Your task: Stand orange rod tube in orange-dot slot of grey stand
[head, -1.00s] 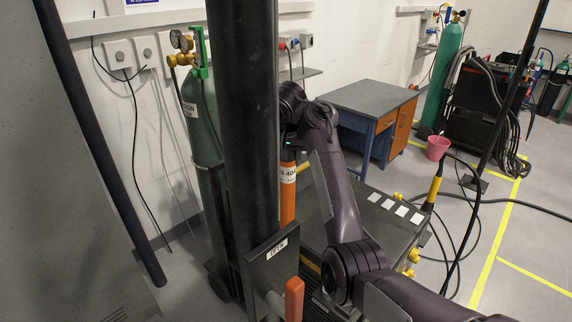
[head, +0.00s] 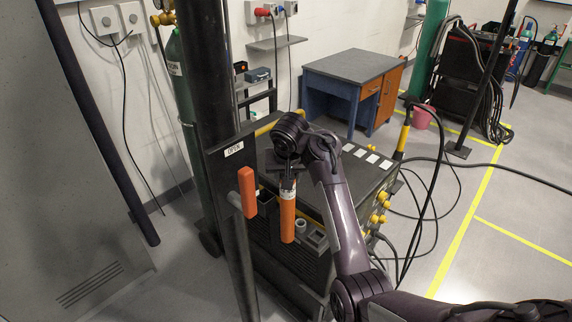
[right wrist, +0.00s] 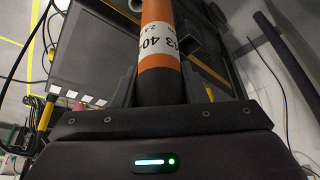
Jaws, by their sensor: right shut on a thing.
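The orange rod tube (head: 287,218) with a white label hangs upright below my right gripper (head: 287,172) in the head view, in front of the dark machine. In the right wrist view the tube (right wrist: 158,35) runs up from between the fingers of my right gripper (right wrist: 160,88), which is shut on its dark end. Small grey holders (head: 315,238), seemingly the grey stand, show just right of the tube at the machine's front. A grey square opening (right wrist: 187,24) shows beside the tube in the wrist view. I cannot make out an orange dot. My left gripper is not in view.
A blue desk (head: 350,90) stands behind.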

